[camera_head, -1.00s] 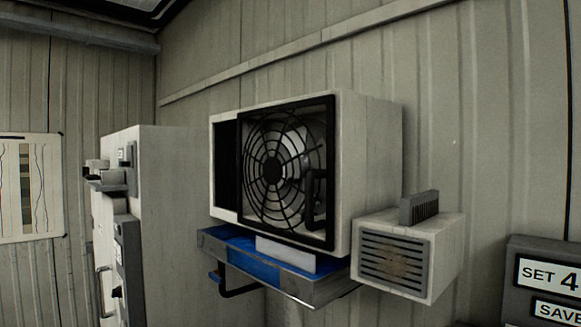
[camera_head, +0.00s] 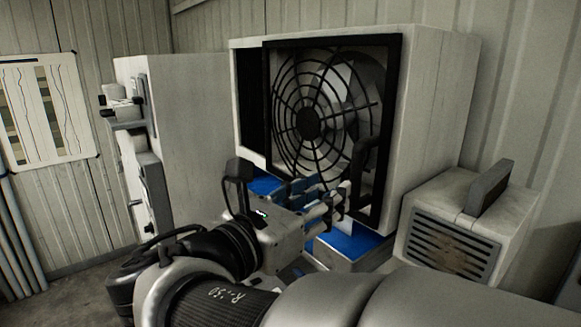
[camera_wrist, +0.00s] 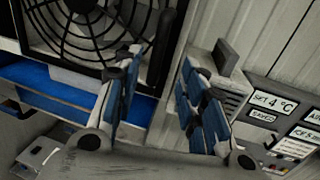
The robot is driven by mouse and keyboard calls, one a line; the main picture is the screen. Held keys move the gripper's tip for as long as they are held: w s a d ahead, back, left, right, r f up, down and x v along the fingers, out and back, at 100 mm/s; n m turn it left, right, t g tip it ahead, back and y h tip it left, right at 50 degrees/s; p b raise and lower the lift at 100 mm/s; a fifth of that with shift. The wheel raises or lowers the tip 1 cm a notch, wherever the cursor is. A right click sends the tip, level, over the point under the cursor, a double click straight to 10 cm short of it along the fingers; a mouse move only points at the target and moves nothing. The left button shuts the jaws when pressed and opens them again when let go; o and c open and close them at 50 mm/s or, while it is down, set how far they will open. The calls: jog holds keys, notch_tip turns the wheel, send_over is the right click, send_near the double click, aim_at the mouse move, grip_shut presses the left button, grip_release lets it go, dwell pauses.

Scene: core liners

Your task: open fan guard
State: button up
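The fan guard (camera_head: 308,122) is a black square frame with a round wire grille, on the front of a white box housing (camera_head: 437,110). A dark upright handle (camera_head: 361,165) shows at its right side. In the wrist view, the guard (camera_wrist: 82,40) fills the upper left. My gripper (camera_head: 335,192) is in front of the guard's lower right part, close to the handle. In the wrist view, my gripper's (camera_wrist: 162,62) two blue-padded fingers stand apart with nothing between them. Whether a finger touches the handle cannot be told.
A blue-topped shelf or tray (camera_head: 350,243) is under the housing, partly hidden by my arm. A white vented box with a grey top handle (camera_head: 490,188) stands at right. A tall pale cabinet (camera_head: 190,125) is at left. A control panel (camera_wrist: 280,110) shows at right in the wrist view.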

aim_at(354, 174)
jog(key=p+x, duration=0.1)
jog(key=x, duration=1)
jog(key=shift+w+d, duration=0.15)
jog(key=shift+w, duration=0.1)
jog(key=shift+c, duration=0.3)
grip_shut()
